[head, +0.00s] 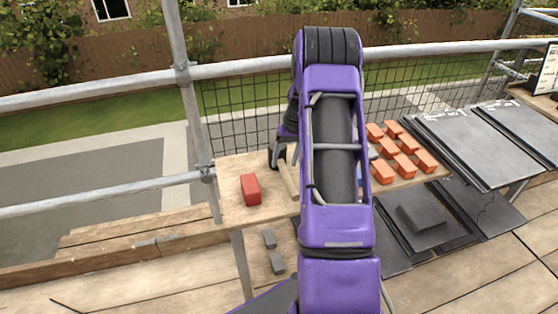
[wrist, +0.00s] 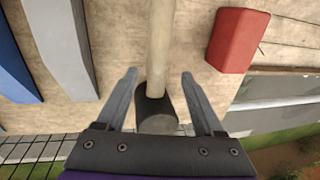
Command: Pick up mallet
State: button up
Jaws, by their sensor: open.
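The mallet has a pale wooden handle (wrist: 160,45) and a dark cylindrical head (wrist: 156,112). In the head view its handle (head: 288,180) lies on the wooden bench board (head: 232,208), and its head is hard to make out beside my gripper. My gripper (wrist: 160,74) is open and empty. In the wrist view its fingers stand on either side of the mallet, with the handle's head end between the tips and the head nearer the palm. I cannot tell whether either finger touches it. In the head view my gripper (head: 281,158) is at the board's far edge, partly hidden by my arm.
A red block (head: 250,190) lies left of the handle; it also shows in the wrist view (wrist: 238,40). A blue bar (wrist: 14,62) and a grey bar (wrist: 60,48) lie opposite. Several orange blocks (head: 408,160) and dark slates (head: 465,150) are right. Scaffold rails (head: 240,66) run behind.

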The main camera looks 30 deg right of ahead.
aim_at(284, 165)
jog(key=f, duration=0.4)
jog(key=shift+w+a+f, duration=0.1)
jog(key=shift+w+a, duration=0.05)
jog(key=shift+a, duration=0.05)
grip_shut()
dwell(1.2)
